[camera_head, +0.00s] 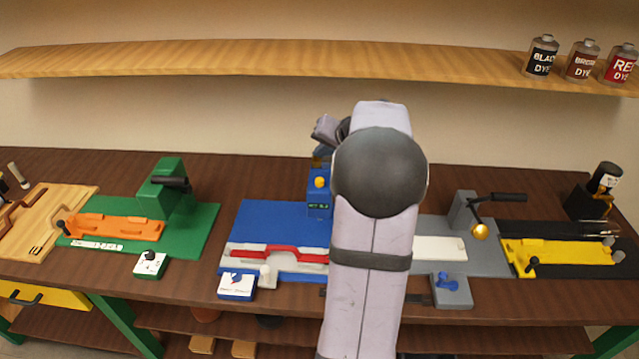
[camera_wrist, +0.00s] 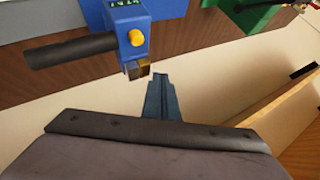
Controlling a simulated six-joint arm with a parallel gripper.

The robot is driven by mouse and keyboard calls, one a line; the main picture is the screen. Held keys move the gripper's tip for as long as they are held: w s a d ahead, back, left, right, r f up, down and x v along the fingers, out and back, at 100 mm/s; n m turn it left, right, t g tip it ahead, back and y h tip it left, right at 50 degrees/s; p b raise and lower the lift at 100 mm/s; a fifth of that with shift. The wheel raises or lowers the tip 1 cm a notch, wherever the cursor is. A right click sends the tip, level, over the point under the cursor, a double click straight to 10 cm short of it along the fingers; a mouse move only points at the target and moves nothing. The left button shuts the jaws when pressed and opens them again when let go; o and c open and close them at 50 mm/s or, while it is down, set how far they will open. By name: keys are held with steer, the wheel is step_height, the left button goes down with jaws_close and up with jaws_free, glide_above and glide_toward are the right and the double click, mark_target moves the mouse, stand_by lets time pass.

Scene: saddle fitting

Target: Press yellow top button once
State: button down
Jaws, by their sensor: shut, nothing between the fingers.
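The yellow button (camera_head: 320,182) sits on a blue device (camera_head: 319,200) with a small green-lit display, at the back of a blue mat (camera_head: 266,222). In the wrist view the yellow button (camera_wrist: 137,37) shows on the blue device (camera_wrist: 122,20), beside a black handle (camera_wrist: 72,50). My gripper (camera_wrist: 158,78) is shut and empty. Its blue-grey fingertips appear apart from the button, to its lower right in the wrist view. In the head view my arm hides part of the station, and the gripper is hard to make out just above the device.
A green station (camera_head: 165,190) stands left; grey and yellow stations (camera_head: 560,257) stand right. A wooden shelf (camera_head: 250,60) with dye bottles (camera_head: 541,57) hangs above.

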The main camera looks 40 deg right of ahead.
steer(key=b, duration=0.3)
glide_above(318, 180)
steer(key=s, duration=0.2)
steer(key=f, duration=0.4)
steer(key=shift+w+f, duration=0.2)
steer(key=shift+f, duration=0.2)
steer(key=shift+f+b, duration=0.6)
steer(key=shift+b, duration=0.15)
steer(key=shift+f+b, duration=0.65)
steer(key=shift+b, duration=0.25)
stand_by(1.0)
steer(key=shift+s+a+f+b, duration=0.1)
steer(key=shift+s+f+b, duration=0.05)
steer(key=shift+f+b, duration=0.55)
stand_by(0.5)
steer(key=shift+r, duration=0.15)
steer(key=shift+d+r+p, duration=0.25)
steer(key=shift+r+p, duration=0.55)
steer(key=shift+r, duration=0.3)
steer(key=shift+r, duration=0.15)
steer(key=shift+r+p, duration=1.7)
steer(key=shift+r, duration=0.75)
